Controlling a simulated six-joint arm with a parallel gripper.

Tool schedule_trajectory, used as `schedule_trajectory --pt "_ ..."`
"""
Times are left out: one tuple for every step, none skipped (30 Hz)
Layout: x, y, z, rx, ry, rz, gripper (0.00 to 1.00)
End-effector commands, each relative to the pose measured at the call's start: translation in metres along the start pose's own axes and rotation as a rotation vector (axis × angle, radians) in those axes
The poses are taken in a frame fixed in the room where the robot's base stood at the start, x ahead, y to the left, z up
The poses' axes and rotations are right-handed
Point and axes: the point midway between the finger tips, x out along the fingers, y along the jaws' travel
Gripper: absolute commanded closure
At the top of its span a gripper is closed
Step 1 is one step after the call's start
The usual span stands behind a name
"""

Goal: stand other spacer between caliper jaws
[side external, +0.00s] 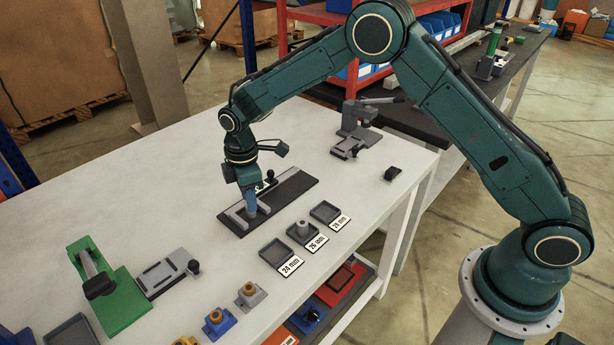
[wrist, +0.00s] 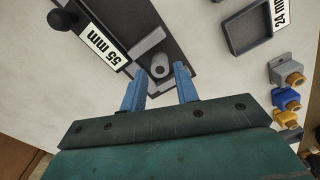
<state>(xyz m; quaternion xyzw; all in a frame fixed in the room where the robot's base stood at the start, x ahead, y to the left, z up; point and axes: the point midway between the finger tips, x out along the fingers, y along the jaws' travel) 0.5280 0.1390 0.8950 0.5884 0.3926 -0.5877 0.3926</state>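A grey hollow spacer (wrist: 160,68) stands upright on the dark caliper base (side external: 290,188), beside the grey jaws (side external: 235,217). My gripper (side external: 251,208) is low over the jaw end of the caliper. In the wrist view its two blue fingers (wrist: 160,80) are apart, one on each side of the spacer, with a narrow gap showing; finger contact is not clear. In the side view the fingers hide this spacer. Another grey spacer (side external: 302,227) stands in the 26 mm tray (side external: 293,234).
The 24 mm tray (side external: 268,251) and the 28 mm tray (side external: 316,210) are empty. A green stand (side external: 120,310), a grey fixture (side external: 165,275) and small coloured blocks (side external: 217,321) are at the front. The table's left part is clear.

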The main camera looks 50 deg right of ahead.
Motion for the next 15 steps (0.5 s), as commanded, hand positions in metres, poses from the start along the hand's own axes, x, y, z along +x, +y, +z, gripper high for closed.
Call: schedule_trajectory --pt "-0.01 0.001 -0.001 0.0 0.003 0.004 0.7" --pt "-0.014 0.001 -0.001 0.0 0.002 0.003 0.7" --pt "-0.021 0.001 -0.001 0.0 0.003 0.004 0.7" --pt "-0.026 0.001 -0.001 0.0 0.002 0.003 0.7" --pt "-0.031 0.001 -0.001 0.0 0.002 0.003 0.7" --pt "-0.038 0.001 -0.001 0.0 0.002 0.003 0.7" --pt "-0.043 0.001 -0.001 0.0 0.002 0.002 0.7" --pt "-0.048 0.001 -0.001 0.0 0.002 0.003 0.7" --pt "-0.054 0.001 -0.001 0.0 0.002 0.003 0.7" --pt "-0.058 0.001 -0.001 0.0 0.001 0.002 0.7" --pt "-0.063 0.001 -0.001 0.0 0.002 0.003 0.7" --pt "-0.068 0.001 -0.001 0.0 0.001 0.002 0.7" --pt "-0.072 0.001 -0.001 0.0 0.001 0.002 0.7" --pt "-0.075 0.001 -0.001 0.0 0.001 0.002 0.7" --pt "-0.079 0.001 -0.001 0.0 0.0 0.001 0.7"
